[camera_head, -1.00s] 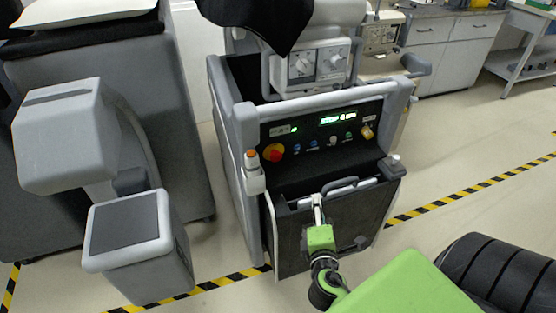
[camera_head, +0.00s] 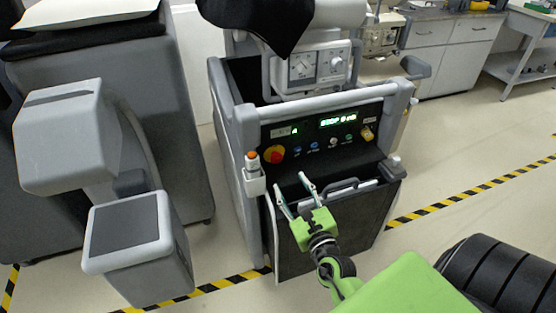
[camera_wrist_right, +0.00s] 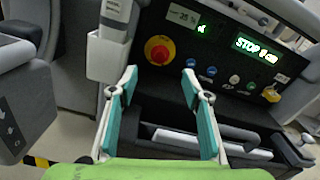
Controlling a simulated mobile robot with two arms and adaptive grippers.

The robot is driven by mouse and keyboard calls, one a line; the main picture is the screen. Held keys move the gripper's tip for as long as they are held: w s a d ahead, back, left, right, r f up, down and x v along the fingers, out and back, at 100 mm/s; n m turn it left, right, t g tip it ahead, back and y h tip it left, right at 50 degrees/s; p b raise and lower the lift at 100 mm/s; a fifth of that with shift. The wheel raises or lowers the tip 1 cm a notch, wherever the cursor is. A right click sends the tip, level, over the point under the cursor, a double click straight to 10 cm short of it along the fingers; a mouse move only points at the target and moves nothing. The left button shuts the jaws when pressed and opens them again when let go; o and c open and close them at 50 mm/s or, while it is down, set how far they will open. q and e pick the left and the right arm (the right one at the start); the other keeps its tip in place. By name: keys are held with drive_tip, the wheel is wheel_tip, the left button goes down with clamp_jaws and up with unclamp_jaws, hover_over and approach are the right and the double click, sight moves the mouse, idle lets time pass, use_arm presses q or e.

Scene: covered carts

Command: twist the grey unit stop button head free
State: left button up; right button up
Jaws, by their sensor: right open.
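The grey unit (camera_head: 240,140) stands in the middle of the head view with its dark control panel (camera_head: 345,143) facing me. The stop button head (camera_head: 273,154) is red on a yellow collar at the panel's left end. It also shows in the right wrist view (camera_wrist_right: 159,50), above and between the fingertips. My right gripper (camera_head: 290,182) is open and empty, below and in front of the button, apart from it. In the right wrist view its two fingers (camera_wrist_right: 158,80) point up toward the panel. My left gripper is not in view.
A lit green display reads STOP (camera_head: 338,121). A white holder with an orange-topped piece (camera_head: 253,172) is left of the button. A yellow piece (camera_head: 367,133) is at the panel's right. A dark handle (camera_head: 342,185) and open tray lie below. Another grey machine (camera_head: 128,235) stands left.

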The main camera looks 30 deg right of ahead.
sight(277, 160)
drive_tip(key=x, duration=1.1)
drive_tip(key=shift+w+d+p, duration=0.1)
drive_tip(key=shift+w+p, duration=0.1)
drive_tip(key=shift+p, duration=0.15)
drive_tip(key=c, duration=1.1)
